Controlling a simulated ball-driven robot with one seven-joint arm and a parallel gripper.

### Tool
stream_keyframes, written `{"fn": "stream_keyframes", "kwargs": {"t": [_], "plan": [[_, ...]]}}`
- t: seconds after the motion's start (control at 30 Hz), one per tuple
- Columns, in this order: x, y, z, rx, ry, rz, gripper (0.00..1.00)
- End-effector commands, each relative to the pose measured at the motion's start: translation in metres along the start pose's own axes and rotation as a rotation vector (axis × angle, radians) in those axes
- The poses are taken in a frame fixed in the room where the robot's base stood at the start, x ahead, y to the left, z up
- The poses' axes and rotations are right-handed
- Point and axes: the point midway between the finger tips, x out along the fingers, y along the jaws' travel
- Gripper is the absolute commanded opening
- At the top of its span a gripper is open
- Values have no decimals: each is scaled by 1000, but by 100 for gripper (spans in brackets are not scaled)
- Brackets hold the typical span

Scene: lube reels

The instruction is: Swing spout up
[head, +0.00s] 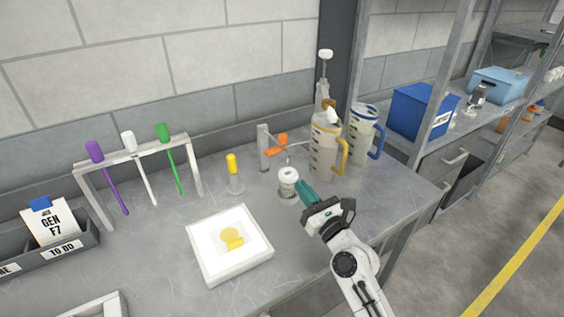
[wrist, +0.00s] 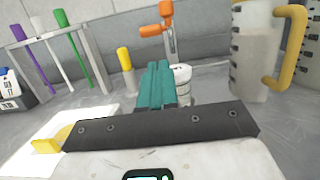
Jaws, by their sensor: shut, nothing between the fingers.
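My gripper (head: 303,188) is shut and empty. Its teal fingers lie together beside a small white-topped jar (head: 288,177), which is partly hidden behind the fingers (wrist: 158,68) in the wrist view. Just behind the jar, an orange-handled part (head: 277,144) sits on a grey post (head: 263,147). A clear jug with a yellow handle (head: 325,150) stands behind and right of the fingers. A small brown and white piece (head: 331,113) is at its top. I cannot tell for certain which part is the spout. In the wrist view the jug (wrist: 258,50) is at the right.
A blue-handled jug (head: 363,133) stands right of the yellow-handled one. A yellow-topped tool (head: 232,165) stands left of the post. A white tray (head: 205,260) with a yellow item lies in front. A rack (head: 150,150) holds purple, white and green tools. A blue bin (head: 422,110) is farther right.

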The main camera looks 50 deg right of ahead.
Motion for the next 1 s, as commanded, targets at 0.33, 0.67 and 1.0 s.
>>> {"fn": "stream_keyframes", "kwargs": {"t": [0.33,0.67,1.0], "plan": [[24,1,2,1,-3,0,0],[77,0,1,1,-2,0,0],[100,0,0,0,0,0,0]]}}
